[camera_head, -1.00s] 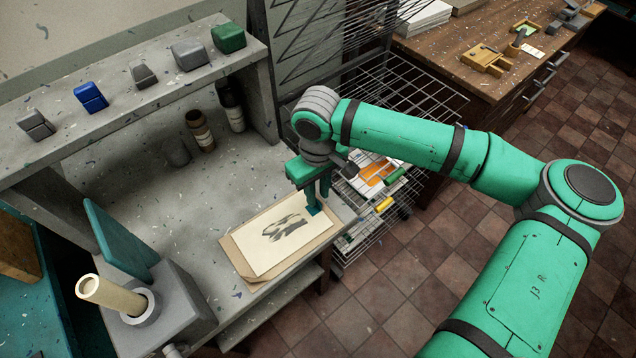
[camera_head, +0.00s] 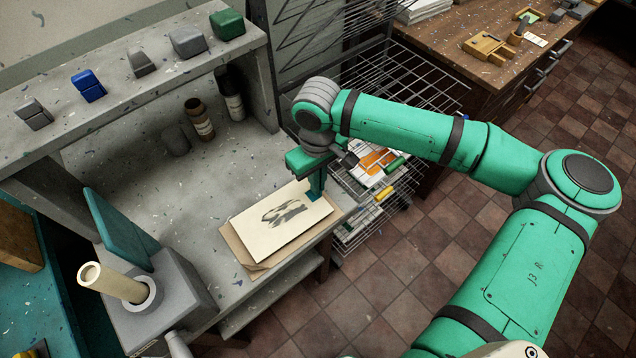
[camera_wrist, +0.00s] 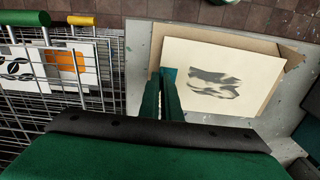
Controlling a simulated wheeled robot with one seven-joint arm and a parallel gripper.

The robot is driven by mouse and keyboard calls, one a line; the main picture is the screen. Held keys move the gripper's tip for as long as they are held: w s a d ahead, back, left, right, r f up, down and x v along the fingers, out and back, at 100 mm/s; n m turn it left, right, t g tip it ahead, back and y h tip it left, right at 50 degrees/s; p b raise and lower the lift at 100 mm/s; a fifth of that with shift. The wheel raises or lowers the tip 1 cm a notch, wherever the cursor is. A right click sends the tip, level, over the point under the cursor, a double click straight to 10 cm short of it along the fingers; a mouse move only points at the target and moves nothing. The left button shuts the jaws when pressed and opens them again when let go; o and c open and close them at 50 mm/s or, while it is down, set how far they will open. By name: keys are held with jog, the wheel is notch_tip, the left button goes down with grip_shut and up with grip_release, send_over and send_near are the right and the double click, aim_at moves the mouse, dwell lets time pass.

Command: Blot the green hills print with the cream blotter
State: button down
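A cream sheet with dark grey brush marks (camera_head: 282,218) lies over a tan board (camera_head: 238,252) at the bench's front edge; it also shows in the wrist view (camera_wrist: 225,60). I see no green on it. My gripper (camera_head: 315,195) is at the sheet's right-hand edge, its fingers close together. In the wrist view the fingers (camera_wrist: 166,80) meet at the sheet's edge and look shut on it; the exact contact is partly hidden. A cream cylinder (camera_head: 108,282) stands tilted in a grey holder (camera_head: 180,295). I cannot tell which thing is the cream blotter.
Grey, blue (camera_head: 88,86) and green (camera_head: 227,24) blocks line the shelf. Bottles (camera_head: 200,120) stand below it. A wire rack (camera_head: 400,90) with an orange print (camera_head: 378,160) is right of the bench. The bench's middle is clear.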

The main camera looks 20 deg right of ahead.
jog(key=shift+r, duration=2.8)
